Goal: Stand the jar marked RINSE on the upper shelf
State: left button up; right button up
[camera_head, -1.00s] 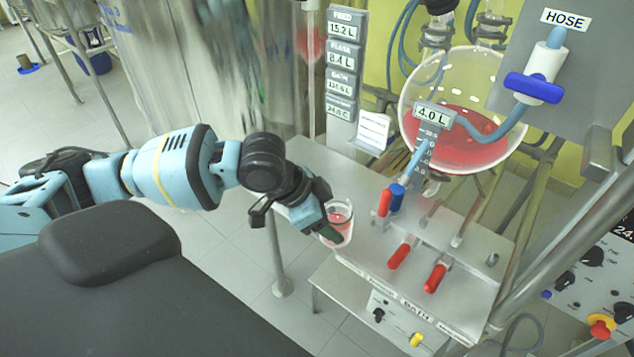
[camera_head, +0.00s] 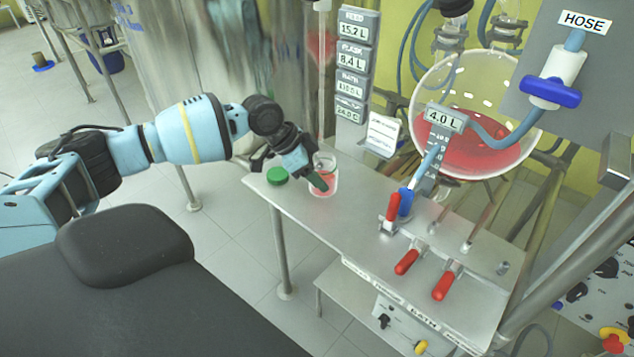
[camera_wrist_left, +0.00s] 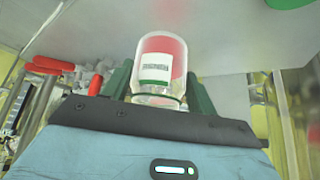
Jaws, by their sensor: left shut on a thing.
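A clear glass jar (camera_head: 328,183) with red liquid is held in my left gripper (camera_head: 316,181), which is shut on it. The jar looks about upright and is over the left back part of the steel upper shelf (camera_head: 345,222). I cannot tell whether its base touches the shelf. In the left wrist view the jar (camera_wrist_left: 160,66) is between the two green fingers of the left gripper (camera_wrist_left: 158,92). It has a white label whose print is too small to read. My right gripper is not in view.
A green round lid or cap (camera_head: 277,175) is on the shelf's left edge, beside the jar. Red-handled valves (camera_head: 406,262) and a blue-topped one (camera_head: 405,202) stand to the right. A round glass vessel (camera_head: 475,120) is behind. A lower shelf (camera_head: 340,287) lies beneath.

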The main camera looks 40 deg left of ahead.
pick_arm(q)
jog(key=shift+f, duration=1.7)
jog(key=o, duration=1.1)
jog(key=shift+f, duration=0.15)
jog(key=shift+r, duration=0.25)
jog(key=v, duration=1.1)
jog(key=shift+s+a+r+p, duration=0.2)
jog(key=shift+r+p, duration=0.1)
jog(key=shift+r, duration=0.05)
